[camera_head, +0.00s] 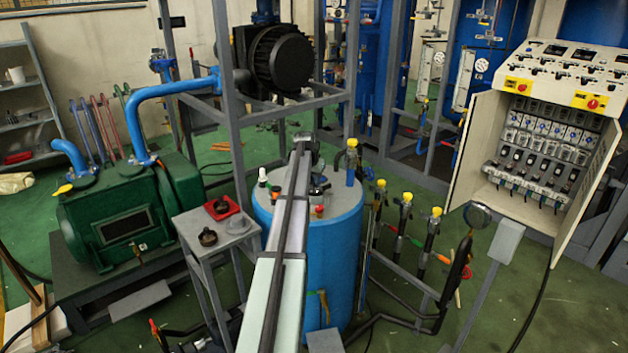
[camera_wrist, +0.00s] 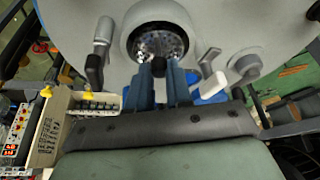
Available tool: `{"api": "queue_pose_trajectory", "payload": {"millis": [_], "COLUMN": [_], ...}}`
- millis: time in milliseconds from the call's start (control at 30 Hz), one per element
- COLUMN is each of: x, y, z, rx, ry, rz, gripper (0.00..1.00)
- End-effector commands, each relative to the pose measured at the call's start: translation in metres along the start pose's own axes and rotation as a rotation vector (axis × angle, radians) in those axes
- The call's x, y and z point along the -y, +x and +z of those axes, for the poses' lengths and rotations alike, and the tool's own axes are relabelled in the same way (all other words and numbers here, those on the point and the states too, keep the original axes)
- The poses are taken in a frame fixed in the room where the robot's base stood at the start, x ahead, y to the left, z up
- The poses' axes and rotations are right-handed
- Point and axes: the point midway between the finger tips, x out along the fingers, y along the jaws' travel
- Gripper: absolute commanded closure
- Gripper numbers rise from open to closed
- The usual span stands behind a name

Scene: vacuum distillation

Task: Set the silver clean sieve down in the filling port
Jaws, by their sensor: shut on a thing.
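The silver sieve (camera_wrist: 158,42), a round perforated metal piece, shows in the wrist view just beyond my fingertips. My gripper (camera_wrist: 159,66) is shut on its near side. The sieve lies inside the dark round outline of the filling port (camera_wrist: 128,40) on the grey tank lid. I cannot tell whether it rests in the port or hangs just above it. In the head view my arm reaches over the blue tank (camera_head: 335,255), whose lid carries the port; my arm and the lid fittings largely hide the gripper and sieve.
Valves and fittings (camera_wrist: 103,38) stand on the lid beside the port. A small grey table (camera_head: 190,222) left of the tank holds a red tray (camera_head: 222,207) and dark round parts. Yellow-topped valves (camera_head: 404,210) stand right of the tank. An open control cabinet (camera_head: 545,130) is farther right.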

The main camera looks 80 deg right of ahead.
Motion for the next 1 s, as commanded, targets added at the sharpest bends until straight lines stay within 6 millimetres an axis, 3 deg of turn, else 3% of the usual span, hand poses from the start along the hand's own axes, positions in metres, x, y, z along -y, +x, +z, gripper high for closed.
{"api": "queue_pose_trajectory", "payload": {"millis": [1000], "x": [0.0], "y": [0.0089], "z": [0.0037], "rx": [0.0], "ry": [0.0], "rz": [0.0], "gripper": [1.0]}}
